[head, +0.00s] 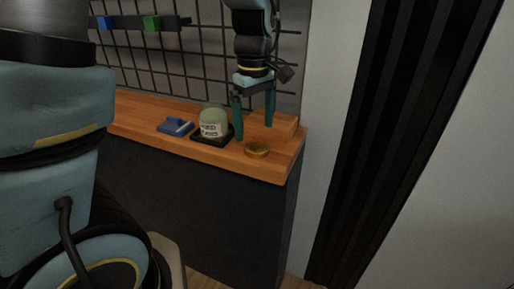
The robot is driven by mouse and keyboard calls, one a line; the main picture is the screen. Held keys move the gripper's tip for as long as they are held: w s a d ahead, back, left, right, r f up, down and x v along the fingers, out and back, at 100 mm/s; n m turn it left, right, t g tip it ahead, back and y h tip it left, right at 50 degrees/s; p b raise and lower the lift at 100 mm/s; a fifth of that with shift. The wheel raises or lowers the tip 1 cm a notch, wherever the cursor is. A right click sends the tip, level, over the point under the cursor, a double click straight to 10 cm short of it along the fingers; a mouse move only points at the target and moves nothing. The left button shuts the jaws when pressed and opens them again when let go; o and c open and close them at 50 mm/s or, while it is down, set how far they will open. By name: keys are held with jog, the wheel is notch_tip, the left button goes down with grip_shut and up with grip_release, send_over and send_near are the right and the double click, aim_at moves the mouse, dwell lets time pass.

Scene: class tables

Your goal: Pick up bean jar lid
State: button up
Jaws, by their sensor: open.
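The lid (257,149) looks like a small round gold-brown disc, lying flat on the wooden counter (280,160) near its front right corner. The jar (212,124) is pale green with a light label and stands upright on a black tray (198,137), left of the lid. My gripper (254,130) points down with its two teal fingers apart, and nothing shows between them. In the picture the fingertips are just above the lid, one toward each side. I cannot tell how far the fingers are from the lid in depth.
A blue object (175,126) lies on the counter left of the tray. A wooden block (285,122) sits behind the right finger. A black wire grid (190,65) stands behind the counter, with a rail holding blue and green pieces. The counter ends just right of the lid.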

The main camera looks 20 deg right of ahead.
aim_at(257, 146)
jog(key=f, duration=0.3)
jog(key=f+p, duration=0.1)
jog(key=f, duration=0.1)
jog(key=shift+s+d, duration=0.15)
jog(key=shift+d, duration=0.1)
jog(key=c, duration=1.2)
